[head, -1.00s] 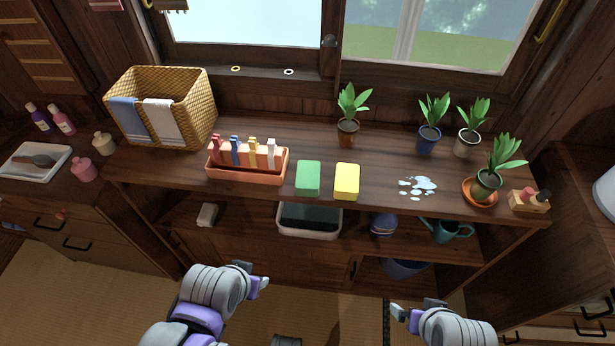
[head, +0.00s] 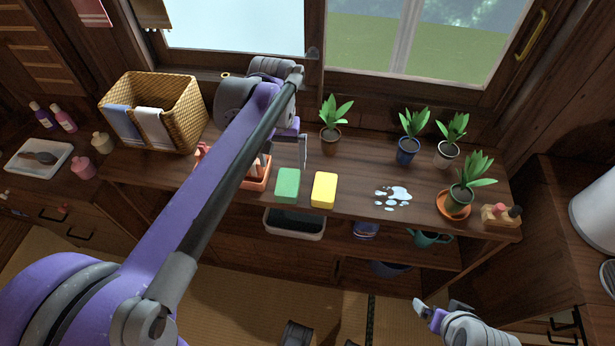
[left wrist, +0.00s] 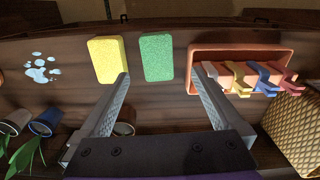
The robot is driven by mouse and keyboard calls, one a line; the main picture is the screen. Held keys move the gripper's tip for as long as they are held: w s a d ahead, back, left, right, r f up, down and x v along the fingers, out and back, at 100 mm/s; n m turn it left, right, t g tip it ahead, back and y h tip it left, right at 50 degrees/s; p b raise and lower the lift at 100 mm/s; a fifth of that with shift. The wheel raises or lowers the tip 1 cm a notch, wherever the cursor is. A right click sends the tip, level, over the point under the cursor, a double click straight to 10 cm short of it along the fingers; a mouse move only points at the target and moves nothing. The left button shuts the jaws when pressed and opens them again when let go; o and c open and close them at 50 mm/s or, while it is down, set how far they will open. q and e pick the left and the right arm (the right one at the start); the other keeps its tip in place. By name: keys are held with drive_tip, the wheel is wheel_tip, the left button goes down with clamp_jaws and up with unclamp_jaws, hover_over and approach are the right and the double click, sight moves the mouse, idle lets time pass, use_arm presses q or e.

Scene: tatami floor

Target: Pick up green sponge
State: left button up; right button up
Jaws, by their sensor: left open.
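The green sponge (head: 288,185) lies flat on the wooden counter, just left of the yellow sponge (head: 324,189) in the head view. My left gripper (head: 295,148) is above the counter, behind the green sponge. In the left wrist view, the open, empty jaws (left wrist: 161,76) point toward the green sponge (left wrist: 156,57), which shows between the fingertips and apart from them. The yellow sponge (left wrist: 106,60) shows by one fingertip. My right gripper (head: 436,312) is low at the bottom right, away from the counter; its jaw opening is unclear.
An orange tray (left wrist: 193,56) with several coloured pegs stands beside the green sponge. A wicker basket (head: 185,110) is at the left. Potted plants, including a blue pot (head: 407,151), stand at the right, near a water spill (head: 393,197).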

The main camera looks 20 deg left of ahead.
use_arm(q)
hover_over(287, 185)
drive_tip(key=f, duration=0.5)
drive_tip(key=shift+a+b, duration=0.35)
drive_tip(key=shift+b, duration=0.05)
drive_tip(key=f, duration=0.5)
drive_tip(key=shift+d+f+b, duration=0.3)
drive_tip(key=shift+d+b, duration=0.05)
drive_tip(key=shift+b, duration=0.05)
drive_tip(key=c, duration=1.3)
drive_tip(key=shift+r, duration=0.1)
wheel_tip(287, 185, up, 10)
drive_tip(key=shift+p, duration=0.75)
